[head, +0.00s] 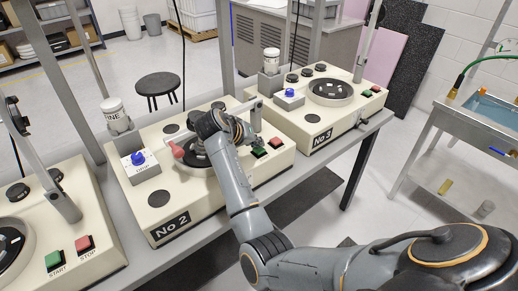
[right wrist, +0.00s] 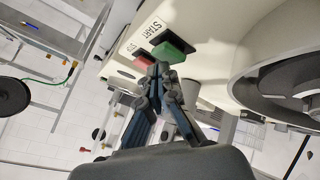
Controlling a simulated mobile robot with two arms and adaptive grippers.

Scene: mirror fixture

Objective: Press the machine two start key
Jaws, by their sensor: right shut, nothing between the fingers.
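Machine two (head: 172,228) is the cream console marked "No 2" in the middle of the head view. Its green start key (head: 259,152) and red stop key (head: 276,142) sit at its right end. In the right wrist view the green start key (right wrist: 172,47) is beside the "START" label, with the red stop key (right wrist: 144,62) to its left. My right gripper (head: 253,139) is shut and empty, close to the start key. In the right wrist view its fingertips (right wrist: 161,70) overlap the key's lower edge; I cannot tell whether they touch it. My left gripper is out of view.
Machine three (head: 345,128) stands behind to the right. Another console (head: 75,205) with green and red keys stands at left. A red-tipped lever (head: 177,150) and round dial are beside my wrist on machine two. A metal sink table (head: 450,115) is at right, with open floor between.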

